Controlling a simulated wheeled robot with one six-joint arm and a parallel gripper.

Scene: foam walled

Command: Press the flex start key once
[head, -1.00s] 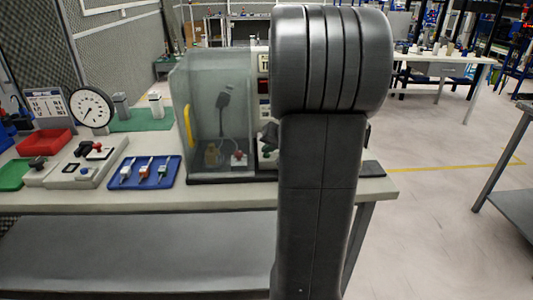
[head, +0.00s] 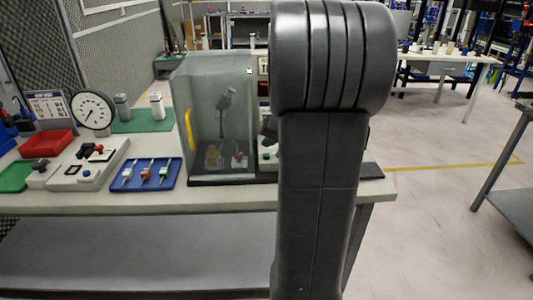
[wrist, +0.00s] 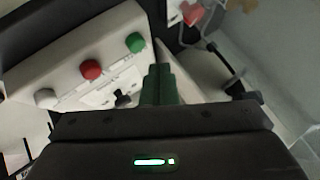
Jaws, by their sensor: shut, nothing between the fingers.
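A pale control box with a green button (wrist: 135,42), a red button (wrist: 91,70), a white button (wrist: 45,97) and a small black switch (wrist: 123,100) shows in the wrist view. I cannot read which one is labelled flex start. My gripper (wrist: 162,72) has its green fingers shut and empty. The fingertips appear just below and right of the green button, and I cannot tell their height above the box. In the head view the box (head: 266,158) stands right of a clear-walled chamber (head: 190,85), mostly hidden by my arm.
The chamber has a yellow handle (head: 190,130) and holds a hanging dark fixture (head: 226,98). On the bench to the left are a blue tray (head: 176,181) with several small parts, a red tray (head: 46,143) and a dial (head: 93,110).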

